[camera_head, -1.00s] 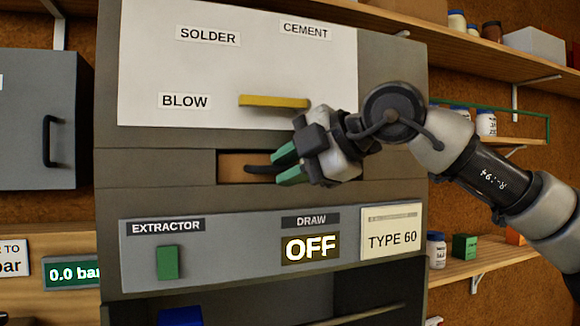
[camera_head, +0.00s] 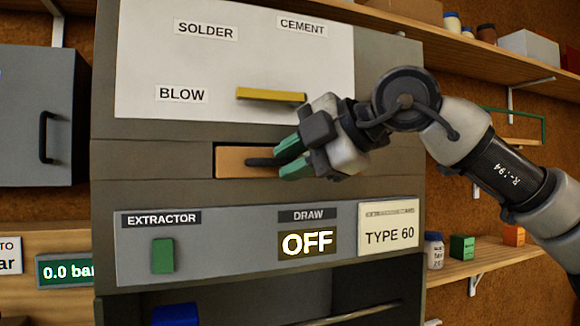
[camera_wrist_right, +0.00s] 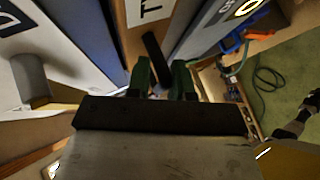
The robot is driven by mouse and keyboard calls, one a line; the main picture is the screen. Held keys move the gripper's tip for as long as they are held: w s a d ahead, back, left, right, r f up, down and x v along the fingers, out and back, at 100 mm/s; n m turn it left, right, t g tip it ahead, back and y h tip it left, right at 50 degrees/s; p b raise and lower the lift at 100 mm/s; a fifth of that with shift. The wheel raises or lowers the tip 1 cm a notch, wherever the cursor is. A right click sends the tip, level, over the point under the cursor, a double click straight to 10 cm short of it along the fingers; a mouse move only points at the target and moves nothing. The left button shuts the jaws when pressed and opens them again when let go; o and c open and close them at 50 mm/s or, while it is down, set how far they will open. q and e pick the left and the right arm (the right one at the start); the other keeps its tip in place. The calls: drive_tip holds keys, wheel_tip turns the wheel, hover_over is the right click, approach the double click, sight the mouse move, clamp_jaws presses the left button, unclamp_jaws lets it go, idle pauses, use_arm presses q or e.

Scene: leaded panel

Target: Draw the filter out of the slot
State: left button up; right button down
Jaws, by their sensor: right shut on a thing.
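The filter (camera_head: 231,161) shows as a tan front in the wide slot of the grey cabinet (camera_head: 150,162). Its front fills the opening and looks about flush with the cabinet face or slightly proud of it. A black bar handle (camera_head: 258,162) stands on it. My right gripper (camera_head: 287,160) comes in from the right, its green fingers shut on the handle. In the right wrist view, the handle (camera_wrist_right: 153,45) runs to the green fingers (camera_wrist_right: 161,82), and a white label with a "T" lies on the filter (camera_wrist_right: 132,42). My left gripper is not in view.
Above the slot, a yellow handle (camera_head: 271,95) juts from the white panel close to my right gripper. Shelves with jars and boxes stand at right.

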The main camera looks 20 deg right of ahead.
drive_tip(key=s+b, duration=0.4)
drive_tip(key=s, duration=0.3)
drive_tip(key=shift+s+b, duration=0.25)
drive_tip(key=shift+b, duration=0.1)
idle(0.9)
drive_tip(key=shift+d+f, duration=0.1)
drive_tip(key=c, duration=0.9)
unclamp_jaws()
drive_tip(key=shift+s+d, duration=0.1)
drive_tip(key=b+v, duration=0.2)
drive_tip(key=v, duration=0.8)
drive_tip(key=shift+s+d+r, duration=0.15)
drive_tip(key=shift+s+r, duration=0.05)
drive_tip(key=shift+r, duration=0.05)
